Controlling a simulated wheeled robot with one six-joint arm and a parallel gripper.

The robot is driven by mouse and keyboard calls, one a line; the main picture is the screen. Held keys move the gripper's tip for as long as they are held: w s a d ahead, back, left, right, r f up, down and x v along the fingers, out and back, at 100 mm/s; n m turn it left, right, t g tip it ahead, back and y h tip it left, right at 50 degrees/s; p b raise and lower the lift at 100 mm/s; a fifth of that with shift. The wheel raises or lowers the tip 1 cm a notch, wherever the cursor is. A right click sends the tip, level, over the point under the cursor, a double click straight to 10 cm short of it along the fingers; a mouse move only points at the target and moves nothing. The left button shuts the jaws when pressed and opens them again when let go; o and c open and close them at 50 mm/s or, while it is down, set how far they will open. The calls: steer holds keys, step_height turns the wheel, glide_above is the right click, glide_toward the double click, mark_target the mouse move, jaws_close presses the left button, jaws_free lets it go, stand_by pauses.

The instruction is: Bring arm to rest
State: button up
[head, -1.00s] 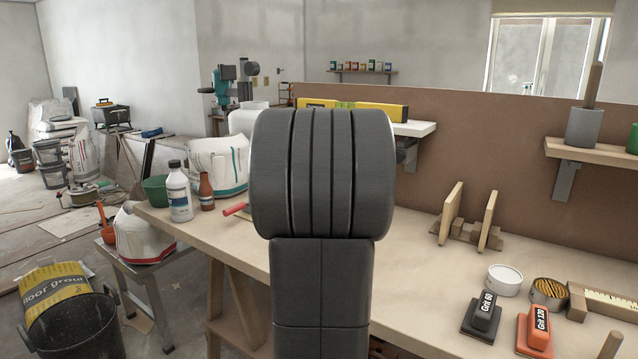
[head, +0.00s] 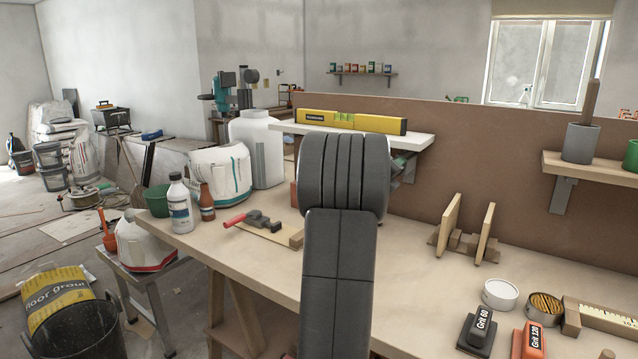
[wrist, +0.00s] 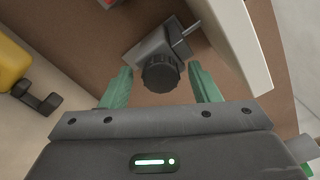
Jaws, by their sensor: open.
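My arm (head: 340,230) rises in the middle of the head view and mostly hides the gripper behind it. In the wrist view my gripper (wrist: 161,78) is open, its two green fingers apart with nothing clasped between them. A grey block with a black knob (wrist: 161,74) shows in the space between and beyond the fingertips; I cannot tell how far off it is.
The workbench (head: 260,275) bears a red-handled clamp (head: 250,220), bottles (head: 180,202), wooden uprights (head: 465,230) and sanding blocks (head: 478,328). A white shelf (head: 290,128) holding a yellow level (head: 350,121) is close behind my arm.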

steer(key=shift+n+p, duration=5.7)
steer(key=shift+n, duration=1.7)
steer(key=shift+f, duration=0.1)
steer(key=shift+s, duration=0.1)
